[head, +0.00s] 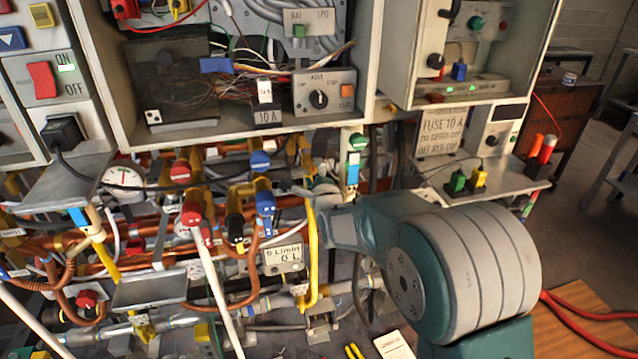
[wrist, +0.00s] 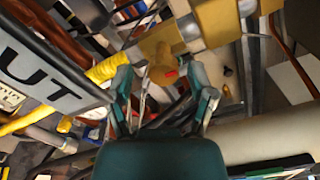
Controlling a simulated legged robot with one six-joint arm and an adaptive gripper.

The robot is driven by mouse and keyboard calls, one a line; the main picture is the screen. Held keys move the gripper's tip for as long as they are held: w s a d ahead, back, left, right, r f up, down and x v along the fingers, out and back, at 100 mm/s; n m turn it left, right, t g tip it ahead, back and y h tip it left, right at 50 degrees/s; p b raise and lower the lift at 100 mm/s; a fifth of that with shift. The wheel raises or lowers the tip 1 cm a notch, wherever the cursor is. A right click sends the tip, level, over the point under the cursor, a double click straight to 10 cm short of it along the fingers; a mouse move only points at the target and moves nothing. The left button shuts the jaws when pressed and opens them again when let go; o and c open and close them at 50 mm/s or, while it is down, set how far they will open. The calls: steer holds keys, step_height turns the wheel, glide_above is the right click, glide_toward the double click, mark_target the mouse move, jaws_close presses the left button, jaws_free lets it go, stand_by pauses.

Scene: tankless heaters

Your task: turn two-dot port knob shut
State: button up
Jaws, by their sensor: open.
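My gripper (wrist: 160,76) is open in the wrist view, one teal finger at each side. A brass-yellow fitting (wrist: 163,50) with a small red mark shows beyond and between the fingertips; I cannot tell whether they touch it. In the head view my arm reaches left toward the pipework, and its gripper is hard to make out beside the yellow bent pipe (head: 313,255). A small white tag with two dots (head: 152,117) is on the dark box in the open cabinet. I cannot tell which knob is the two-dot port knob.
Red valve caps (head: 191,213), blue valve caps (head: 265,203) and a round gauge (head: 124,177) crowd the copper pipes. The floor at the right (head: 590,240) is open.

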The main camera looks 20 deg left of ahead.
steer(key=v, duration=1.1)
steer(key=shift+d, duration=0.25)
steer(key=shift+s+f, duration=0.15)
steer(key=s+d+r+n+g+h, duration=0.2)
steer(key=s+d+n+h, duration=0.15)
steer(key=d, duration=0.65)
steer(key=s+d+r+n+g+h, duration=0.25)
steer(key=s+d+n, duration=0.2)
steer(key=d, duration=0.55)
steer(key=s+d+n+g+h, duration=0.1)
steer(key=s+d+n, duration=0.3)
steer(key=s, duration=0.5)
steer(key=s+d+f+n+g+h, duration=0.1)
steer(key=s+d+n+g+h, duration=0.1)
steer(key=s+d+n+g, duration=0.2)
steer(key=s+d+n, duration=0.1)
steer(key=s+d, duration=0.2)
steer(key=s, duration=0.2)
steer(key=shift+s, duration=0.3)
steer(key=shift+d+f, duration=0.1)
steer(key=shift+f, duration=0.05)
